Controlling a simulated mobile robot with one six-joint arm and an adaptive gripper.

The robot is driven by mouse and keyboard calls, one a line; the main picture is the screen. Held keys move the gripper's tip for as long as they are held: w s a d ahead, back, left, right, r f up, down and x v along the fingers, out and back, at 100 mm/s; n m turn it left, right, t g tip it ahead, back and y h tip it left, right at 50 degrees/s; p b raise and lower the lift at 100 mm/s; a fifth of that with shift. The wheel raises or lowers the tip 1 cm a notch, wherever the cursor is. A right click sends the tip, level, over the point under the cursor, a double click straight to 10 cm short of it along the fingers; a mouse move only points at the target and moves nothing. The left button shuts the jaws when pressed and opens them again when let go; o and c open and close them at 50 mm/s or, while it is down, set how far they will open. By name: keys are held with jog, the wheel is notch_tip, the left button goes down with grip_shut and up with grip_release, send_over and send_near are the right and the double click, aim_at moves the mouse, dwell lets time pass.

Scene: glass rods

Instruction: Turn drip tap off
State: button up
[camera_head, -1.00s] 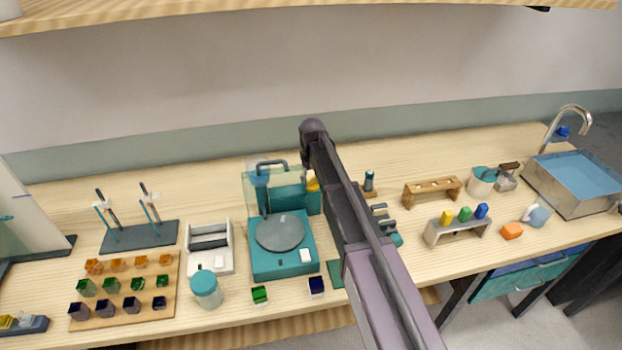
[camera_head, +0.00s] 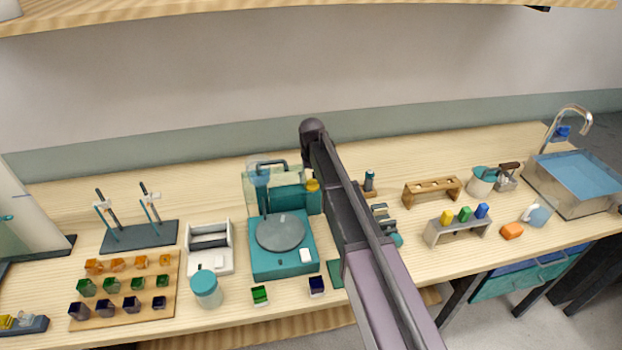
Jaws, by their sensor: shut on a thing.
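A teal machine (camera_head: 265,262) with a round grey plate (camera_head: 281,234) stands at the middle of the bench. Behind its plate are a clear upright panel, a bluish vessel (camera_head: 260,180) and a dark curved pipe (camera_head: 272,163). A yellow-orange part (camera_head: 313,185) sits at the machine's back right, close beside my arm. I cannot tell which of these small parts is the drip tap. My arm crosses the middle of the view and hides the area behind it. My gripper and whatever it holds do not show.
To the left are a white cradle (camera_head: 209,262), a teal-lidded jar (camera_head: 206,288) and a wooden board of coloured blocks (camera_head: 172,300). To the right are a wooden rack (camera_head: 432,204), a grey block holder (camera_head: 434,238) and a sink (camera_head: 584,210) with a faucet (camera_head: 575,107).

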jog(key=shift+s, duration=0.15)
jog(key=o, duration=1)
jog(key=shift+n, duration=0.4)
